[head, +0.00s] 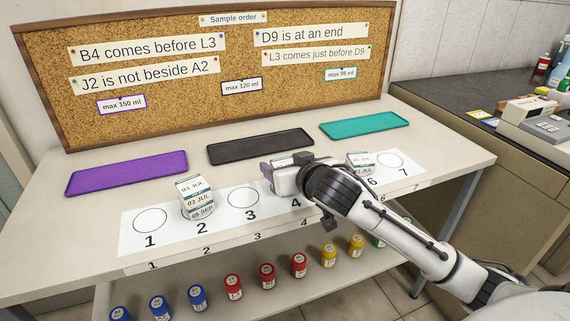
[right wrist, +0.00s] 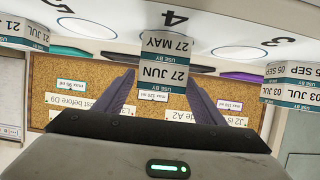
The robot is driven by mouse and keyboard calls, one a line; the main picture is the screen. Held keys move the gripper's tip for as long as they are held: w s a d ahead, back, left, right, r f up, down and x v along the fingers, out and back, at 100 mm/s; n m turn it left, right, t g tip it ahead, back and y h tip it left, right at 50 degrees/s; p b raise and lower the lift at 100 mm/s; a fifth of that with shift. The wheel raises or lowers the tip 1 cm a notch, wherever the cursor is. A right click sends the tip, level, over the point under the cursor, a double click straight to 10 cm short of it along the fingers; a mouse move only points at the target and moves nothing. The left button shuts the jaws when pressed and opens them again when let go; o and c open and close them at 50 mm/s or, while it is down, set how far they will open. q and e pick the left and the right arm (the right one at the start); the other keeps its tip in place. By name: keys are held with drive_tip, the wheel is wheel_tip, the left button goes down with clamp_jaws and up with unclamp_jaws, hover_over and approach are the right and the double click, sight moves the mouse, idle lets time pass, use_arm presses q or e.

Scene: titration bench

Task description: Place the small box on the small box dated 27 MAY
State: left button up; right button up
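A small white box with a teal band, dated 27 JUN (right wrist: 163,75), is between the fingers of my right gripper (right wrist: 162,84). The fingers lie close along both its sides and appear shut on it. Directly beneath it, lined up, is the small box dated 27 MAY (right wrist: 166,44), at place 4 on the numbered mat. They look stacked; I cannot tell whether a thin gap remains between them. My left gripper is not in view.
Circles 1, 3 and 7 are empty. Purple (head: 125,173), black (head: 260,147) and teal (head: 364,126) trays lie behind the mat (head: 130,238). Several capped jars (head: 266,276) stand below.

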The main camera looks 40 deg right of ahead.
drive_tip(key=shift+r, duration=0.25)
drive_tip(key=p+v, duration=0.1)
drive_tip(key=v, duration=1.1)
drive_tip(key=shift+f, duration=0.15)
